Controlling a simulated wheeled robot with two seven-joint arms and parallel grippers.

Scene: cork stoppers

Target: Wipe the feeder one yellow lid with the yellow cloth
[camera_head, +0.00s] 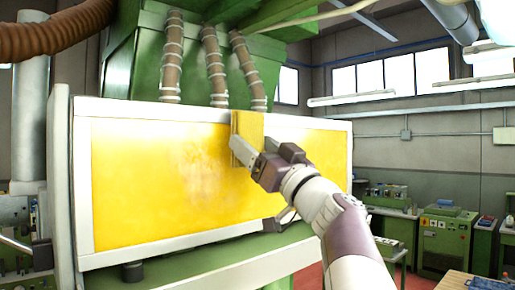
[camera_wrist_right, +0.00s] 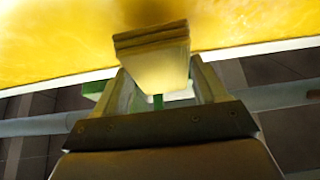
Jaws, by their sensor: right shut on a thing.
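The yellow lid (camera_head: 150,185) is a wide yellow panel in a pale frame on the front of the green machine. A lighter, dusty-looking patch shows left of its middle in the head view. The yellow lid (camera_wrist_right: 70,40) also fills the top of the right wrist view. My right gripper (camera_head: 246,150) is shut on the folded yellow cloth (camera_head: 249,125), at the upper right part of the lid. The cloth (camera_wrist_right: 155,60) sits between the two fingers in the wrist view, close against the lid; contact is not certain. My left gripper is not in view.
Several brown hoses (camera_head: 214,62) run down to the frame's top edge. A green ledge (camera_head: 205,270) runs below the lid. Green machines (camera_head: 446,235) stand at the back right, and a wooden surface (camera_head: 465,281) is at the lower right.

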